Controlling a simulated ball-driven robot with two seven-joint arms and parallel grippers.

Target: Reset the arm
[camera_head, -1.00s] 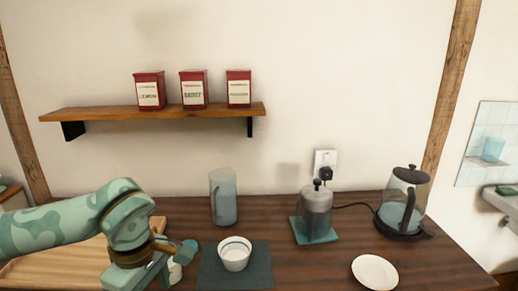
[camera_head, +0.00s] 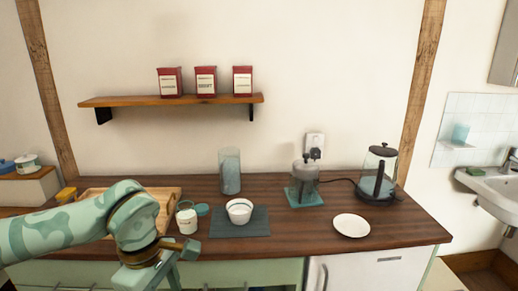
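My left arm comes in from the left over the front left of the counter. Its gripper (camera_head: 160,272) points down at the bottom edge of the picture, and its fingertips are cut off or hidden, so I cannot tell whether it is open or shut. A white cup (camera_head: 187,220) stands on the counter just behind my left wrist, partly near the arm. A white bowl (camera_head: 239,211) sits on a dark mat (camera_head: 240,230) to the right of the arm. My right arm and gripper are out of view.
A wooden tray (camera_head: 165,196) lies behind my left arm. A glass jug (camera_head: 229,172), a grinder-like pot (camera_head: 305,178) on a teal mat, a kettle (camera_head: 378,174) and a white plate (camera_head: 351,225) stand on the counter. A shelf (camera_head: 170,101) holds three red tins. A sink (camera_head: 492,188) is at right.

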